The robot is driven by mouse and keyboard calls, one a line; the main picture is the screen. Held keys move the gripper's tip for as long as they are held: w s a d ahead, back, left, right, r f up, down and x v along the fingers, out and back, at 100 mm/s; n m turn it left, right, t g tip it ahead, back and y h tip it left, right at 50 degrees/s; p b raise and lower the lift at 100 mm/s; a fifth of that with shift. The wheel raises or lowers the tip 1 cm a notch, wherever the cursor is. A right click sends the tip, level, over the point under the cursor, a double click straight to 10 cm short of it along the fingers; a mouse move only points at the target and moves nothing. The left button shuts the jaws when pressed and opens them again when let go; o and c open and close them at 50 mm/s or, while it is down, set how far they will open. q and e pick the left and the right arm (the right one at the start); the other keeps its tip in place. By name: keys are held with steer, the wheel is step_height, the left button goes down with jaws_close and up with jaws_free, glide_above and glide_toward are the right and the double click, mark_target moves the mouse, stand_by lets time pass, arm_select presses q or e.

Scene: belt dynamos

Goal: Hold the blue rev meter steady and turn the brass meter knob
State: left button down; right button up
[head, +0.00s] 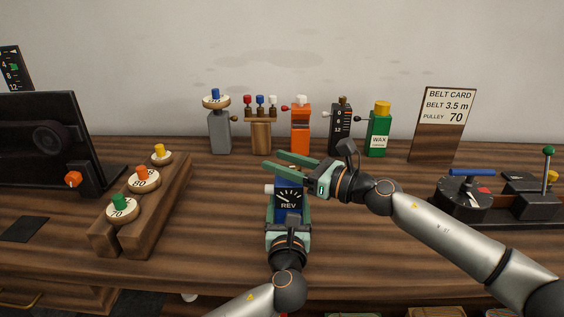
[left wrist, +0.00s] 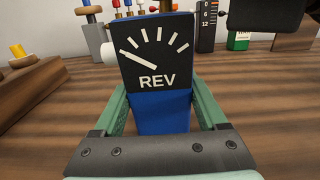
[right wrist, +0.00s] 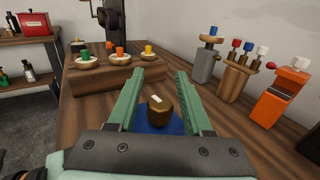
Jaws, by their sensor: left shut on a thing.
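The blue rev meter (head: 288,200) stands upright above the wooden bench, its black REV dial facing me; it also fills the middle of the left wrist view (left wrist: 160,112). My left gripper (head: 288,213) is shut on its sides, one green finger on each. The brass meter knob (right wrist: 160,113), with a white mark on top, shows in the right wrist view over the blue body. My right gripper (right wrist: 154,75) is open, its fingers on either side of the knob with gaps showing. In the head view the right gripper (head: 273,162) hides the knob.
A white stub (head: 269,189) sticks out of the meter's left side. A wooden rack (head: 145,205) with coloured knobs stands left. Several bottle-like devices, including an orange one (head: 300,130), line the back. A belt card (head: 443,122) and a black device (head: 470,195) are right.

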arm_select(q)
steer(key=shift+f, duration=0.15)
arm_select(e)
jaws_close()
steer(key=shift+t, duration=0.3)
steer(key=shift+w+r+m+t+h, duration=0.1)
steer(key=shift+m+t+h, duration=0.4)
steer(key=shift+d+m+t, duration=0.1)
steer(key=shift+m+t, duration=0.2)
steer(key=shift+o, duration=0.9)
jaws_free()
steer(key=shift+w, duration=0.1)
